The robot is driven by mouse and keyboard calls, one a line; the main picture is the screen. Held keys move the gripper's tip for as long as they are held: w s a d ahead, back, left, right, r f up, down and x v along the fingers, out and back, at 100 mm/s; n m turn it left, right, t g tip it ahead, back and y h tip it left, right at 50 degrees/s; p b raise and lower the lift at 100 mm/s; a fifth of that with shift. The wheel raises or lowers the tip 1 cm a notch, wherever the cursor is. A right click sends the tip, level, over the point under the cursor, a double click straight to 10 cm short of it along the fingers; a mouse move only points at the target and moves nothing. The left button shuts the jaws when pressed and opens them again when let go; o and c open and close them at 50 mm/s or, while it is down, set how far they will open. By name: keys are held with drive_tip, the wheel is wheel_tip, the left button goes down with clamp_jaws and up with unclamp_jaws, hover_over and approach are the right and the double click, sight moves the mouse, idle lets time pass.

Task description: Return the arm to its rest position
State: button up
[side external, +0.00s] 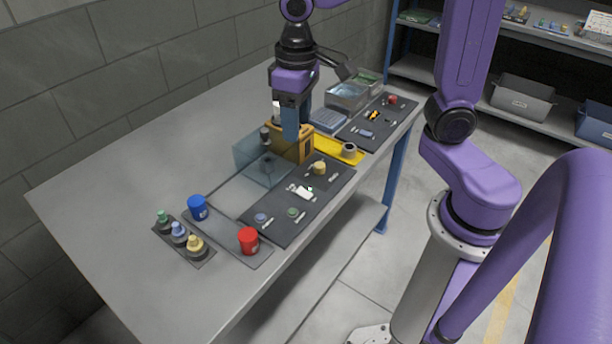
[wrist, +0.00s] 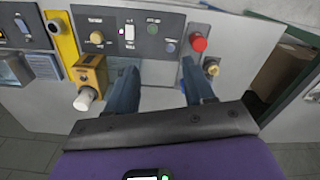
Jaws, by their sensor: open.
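My gripper (side external: 291,122) hangs above the table in the side view, fingers pointing down, in line with an orange block (side external: 303,141) and beside a clear box-shaped hood (side external: 250,151). Whether it touches either is not clear there. In the wrist view the two blue-grey fingers of my gripper (wrist: 160,80) are spread wide with nothing between them. The orange block (wrist: 91,72), with a white cylinder, lies left of the left finger, outside the jaws. A dark panel (wrist: 128,48) with knobs and a white switch lies beyond the fingertips.
A yellow strip (side external: 335,149), trays (side external: 347,93) and another dark panel (side external: 364,133) are toward the right. The table's left is clear.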

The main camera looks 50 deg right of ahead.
drive_tip(key=s+d+f+n, duration=0.1)
drive_tip(key=s+n, duration=0.3)
drive_tip(key=s, duration=0.4)
drive_tip(key=s+d+f+n, duration=0.2)
drive_tip(key=s+n, duration=0.3)
drive_tip(key=s, duration=0.4)
drive_tip(key=shift+s+d+f, duration=0.15)
drive_tip(key=shift+d+f, duration=0.05)
drive_tip(key=shift+f, duration=0.25)
